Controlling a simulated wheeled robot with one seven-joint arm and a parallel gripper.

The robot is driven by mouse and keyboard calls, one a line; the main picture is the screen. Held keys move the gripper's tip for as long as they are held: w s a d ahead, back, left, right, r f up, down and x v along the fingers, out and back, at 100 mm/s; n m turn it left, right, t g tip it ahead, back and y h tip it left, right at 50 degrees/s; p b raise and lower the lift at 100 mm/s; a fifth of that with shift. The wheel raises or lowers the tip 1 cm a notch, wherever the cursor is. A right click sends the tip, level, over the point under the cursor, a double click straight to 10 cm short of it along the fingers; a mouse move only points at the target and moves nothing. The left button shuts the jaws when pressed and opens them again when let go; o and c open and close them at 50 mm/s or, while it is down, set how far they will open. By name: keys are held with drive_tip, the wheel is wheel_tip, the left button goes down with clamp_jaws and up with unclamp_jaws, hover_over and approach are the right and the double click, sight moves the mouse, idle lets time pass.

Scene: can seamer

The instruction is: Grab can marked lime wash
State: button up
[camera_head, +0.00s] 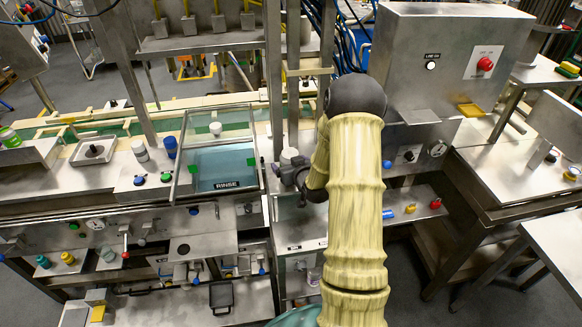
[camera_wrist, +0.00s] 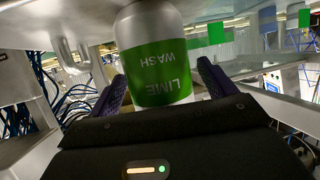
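In the head view my gripper (camera_head: 291,172) is low at the bench, right of the rinse basin. A white can top (camera_head: 289,154) shows just behind it; its label is hidden there.
The rinse basin (camera_head: 222,184) with its raised glazed frame stands close on the left. A steel control cabinet (camera_head: 432,75) rises on the right, beside my arm.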

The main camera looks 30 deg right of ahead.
drive_tip(key=c, duration=1.2)
drive_tip(key=shift+o, duration=0.2)
drive_tip(key=shift+r, duration=0.1)
wheel_tip(320, 180, up, 10)
drive_tip(key=b, duration=0.3)
